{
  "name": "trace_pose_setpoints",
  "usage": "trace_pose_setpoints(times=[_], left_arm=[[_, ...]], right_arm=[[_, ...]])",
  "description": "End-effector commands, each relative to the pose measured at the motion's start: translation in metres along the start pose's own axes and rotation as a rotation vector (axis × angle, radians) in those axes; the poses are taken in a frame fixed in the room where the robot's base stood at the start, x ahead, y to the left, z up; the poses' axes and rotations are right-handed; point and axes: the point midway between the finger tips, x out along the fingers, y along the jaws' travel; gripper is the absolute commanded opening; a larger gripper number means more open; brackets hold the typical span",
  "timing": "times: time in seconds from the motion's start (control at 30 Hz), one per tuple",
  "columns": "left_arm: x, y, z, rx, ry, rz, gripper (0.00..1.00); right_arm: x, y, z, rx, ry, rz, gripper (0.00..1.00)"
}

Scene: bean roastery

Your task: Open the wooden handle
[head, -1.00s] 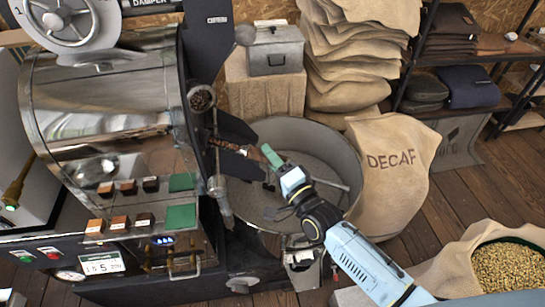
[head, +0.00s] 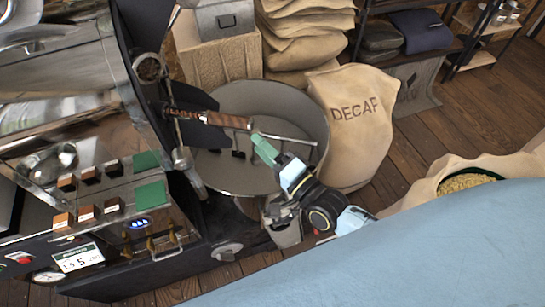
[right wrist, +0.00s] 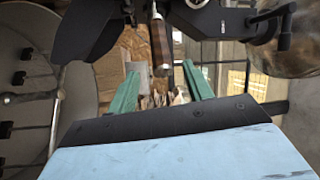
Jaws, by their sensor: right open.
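The wooden handle (head: 226,120) is a brown grip with a metal end. It sticks out from the front of the roaster drum, over the round cooling tray. My right gripper (head: 262,146) has green fingers and is just below and right of the handle's free end. In the right wrist view the fingers (right wrist: 161,88) are apart with nothing between them. The handle also shows there (right wrist: 160,42), above the gap between the fingertips. I cannot tell whether a finger touches it. My left gripper is not in view.
The steel roaster (head: 60,120) with its button panel fills the left. The round cooling tray (head: 318,125) lies beneath my gripper. A DECAF sack (head: 355,140) stands right of it. A metal box (head: 222,20) and stacked sacks (head: 308,45) are behind.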

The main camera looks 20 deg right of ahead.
Motion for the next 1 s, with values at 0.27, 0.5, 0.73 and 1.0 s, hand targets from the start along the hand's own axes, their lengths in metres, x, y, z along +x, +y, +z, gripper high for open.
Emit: trace_pose_setpoints(times=[0.27, 0.5, 0.73, 1.0], left_arm=[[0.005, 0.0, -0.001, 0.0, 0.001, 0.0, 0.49], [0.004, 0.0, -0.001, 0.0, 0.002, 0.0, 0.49], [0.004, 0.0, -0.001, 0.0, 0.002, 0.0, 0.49], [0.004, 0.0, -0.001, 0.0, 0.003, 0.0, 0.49]], right_arm=[[-0.03, -0.001, -0.001, -0.002, 0.001, -0.002, 0.51], [-0.032, -0.001, -0.001, -0.001, 0.001, -0.002, 0.51], [-0.032, -0.001, -0.001, -0.001, 0.001, -0.002, 0.51], [-0.032, -0.001, 0.0, -0.001, 0.001, -0.002, 0.51]])
